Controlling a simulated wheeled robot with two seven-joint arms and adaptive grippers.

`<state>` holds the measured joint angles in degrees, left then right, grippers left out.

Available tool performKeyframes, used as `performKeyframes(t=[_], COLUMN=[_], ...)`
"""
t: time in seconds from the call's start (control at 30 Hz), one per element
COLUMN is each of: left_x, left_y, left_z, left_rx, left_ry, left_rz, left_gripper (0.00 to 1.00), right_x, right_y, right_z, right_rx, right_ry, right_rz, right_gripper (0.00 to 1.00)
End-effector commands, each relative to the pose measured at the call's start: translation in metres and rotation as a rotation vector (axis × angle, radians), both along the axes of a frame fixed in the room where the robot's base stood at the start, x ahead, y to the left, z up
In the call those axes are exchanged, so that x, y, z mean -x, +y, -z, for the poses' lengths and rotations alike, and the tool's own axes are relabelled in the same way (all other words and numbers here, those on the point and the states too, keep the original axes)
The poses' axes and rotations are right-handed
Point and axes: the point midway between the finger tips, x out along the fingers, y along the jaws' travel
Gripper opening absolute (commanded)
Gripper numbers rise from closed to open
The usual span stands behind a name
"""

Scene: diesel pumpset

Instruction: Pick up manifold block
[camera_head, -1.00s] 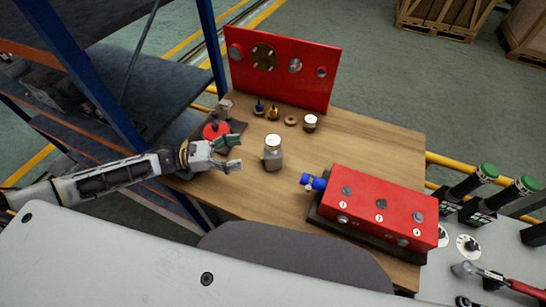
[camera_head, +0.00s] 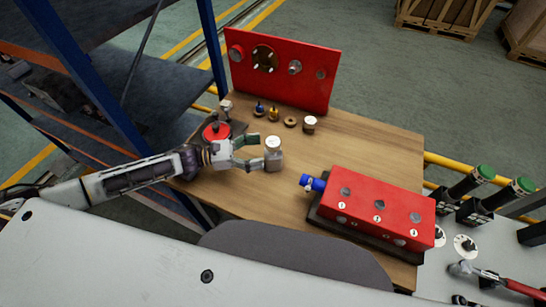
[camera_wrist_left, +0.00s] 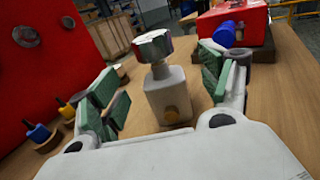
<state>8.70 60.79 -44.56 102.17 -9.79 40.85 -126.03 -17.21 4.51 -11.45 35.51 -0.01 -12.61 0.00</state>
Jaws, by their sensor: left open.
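The manifold block is most likely the grey block with a round silver top (camera_head: 273,154), standing upright on the wooden table. In the left wrist view the block (camera_wrist_left: 167,95) stands between my fingers, with a round brass-coloured port on its near face. My left gripper (camera_head: 258,153) is open, its green-padded fingertips reaching to the block's left side in the head view. In the left wrist view the gripper (camera_wrist_left: 160,90) has a finger on each side, with gaps visible to the block. My right gripper is not in view.
A red box with a blue fitting (camera_head: 378,206) sits to the right on the table (camera_head: 375,145). A red upright panel (camera_head: 283,75) stands at the back. Small parts (camera_head: 290,121) lie before it. A red round piece (camera_head: 216,131) is close behind my left gripper.

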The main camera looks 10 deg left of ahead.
Motion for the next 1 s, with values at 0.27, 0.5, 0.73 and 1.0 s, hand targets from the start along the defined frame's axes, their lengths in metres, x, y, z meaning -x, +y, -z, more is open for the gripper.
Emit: performKeyframes(t=[0.27,0.5,0.73,1.0], left_x=[-0.002,-0.002,-0.006,-0.014], left_y=[-0.004,-0.004,-0.012,-0.031], left_z=[0.0,0.0,-0.001,0.0], left_rx=[0.0,0.0,0.0,0.001], left_ry=[-0.001,-0.001,-0.001,0.0], left_rz=[0.0,0.0,-0.001,0.0], left_gripper=[0.78,0.78,0.78,0.78], right_x=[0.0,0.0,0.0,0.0], right_y=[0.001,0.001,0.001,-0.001], right_z=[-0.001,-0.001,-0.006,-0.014], right_rx=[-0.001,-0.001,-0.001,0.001], right_ry=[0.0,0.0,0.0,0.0], right_rz=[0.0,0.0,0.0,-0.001], right_gripper=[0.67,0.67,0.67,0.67])
